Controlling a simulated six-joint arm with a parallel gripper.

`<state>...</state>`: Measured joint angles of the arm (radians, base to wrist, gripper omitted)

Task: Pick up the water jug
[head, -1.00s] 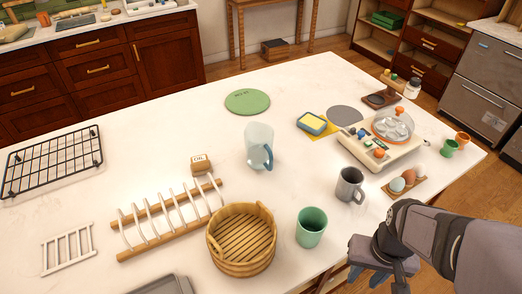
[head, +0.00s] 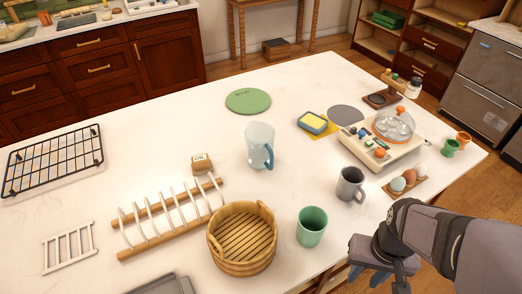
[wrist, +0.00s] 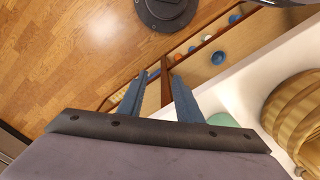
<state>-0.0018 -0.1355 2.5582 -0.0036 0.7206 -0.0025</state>
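The water jug (head: 258,143) is a pale, see-through pitcher with a blue handle on its right side. It stands upright near the middle of the white counter in the head view. It does not show in the wrist view. My gripper (wrist: 160,85) has its two blue-grey fingers spread apart with nothing between them. In the head view my arm is at the lower right, at the counter's front edge, well to the right of and nearer than the jug; its fingertips are hard to make out there.
Between my arm and the jug stand a grey mug (head: 350,184) and a green cup (head: 311,227). A wooden basket (head: 242,238) and a dish rack (head: 170,217) lie left. Counter behind the jug is mostly clear.

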